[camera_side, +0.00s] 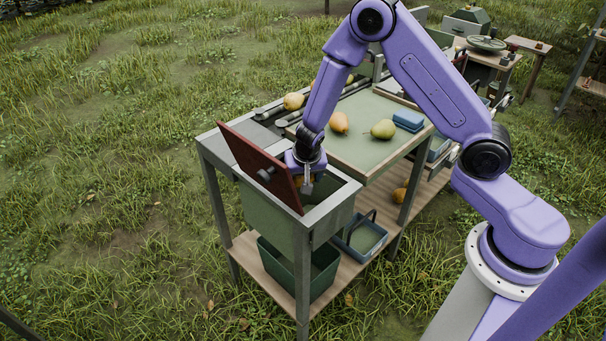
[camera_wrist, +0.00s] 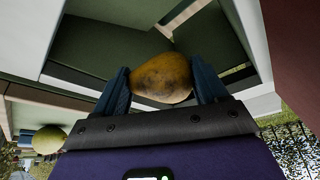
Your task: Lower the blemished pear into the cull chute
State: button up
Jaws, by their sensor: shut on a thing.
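The blemished pear (camera_wrist: 162,78) is yellow with dark brown blotches and sits between the two blue fingers of my gripper (camera_wrist: 163,88) in the wrist view. My gripper (camera_side: 305,184) is shut on it, pointing down at the mouth of the cull chute in the side view, where the pear is mostly hidden. The cull chute (camera_side: 268,212) is a green box with a grey rim at the near end of the bench. Its red-brown lid (camera_side: 258,165) stands open, tilted, just left of my gripper. The green chute interior (camera_wrist: 105,45) shows beyond the pear in the wrist view.
A work board (camera_side: 362,155) behind the chute holds an orange-yellow pear (camera_side: 339,122), a green pear (camera_side: 383,129) and a blue block (camera_side: 408,119). Another pear (camera_side: 293,101) lies on dark rails. A green bin (camera_side: 283,268) and blue tray (camera_side: 360,237) stand on the lower shelf.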

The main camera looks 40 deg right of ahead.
jog(key=o, duration=1.1)
jog(key=shift+r, duration=0.1)
jog(key=v, duration=1.7)
jog(key=shift+d+r, duration=0.1)
jog(key=shift+r, duration=0.1)
jog(key=s+r+n+g+y, duration=0.1)
jog(key=s+n, duration=0.5)
jog(key=s, duration=0.3)
jog(key=s+d+r+n+g+y, duration=0.1)
jog(key=s+n, duration=0.5)
jog(key=s, duration=0.3)
jog(key=s+r+n+g+y, duration=0.1)
jog(key=s+n, duration=0.6)
jog(key=s, duration=0.2)
jog(key=shift+s+d+r+g, duration=0.15)
jog(key=shift+s+d+g, duration=0.15)
jog(key=shift+s+d, duration=0.05)
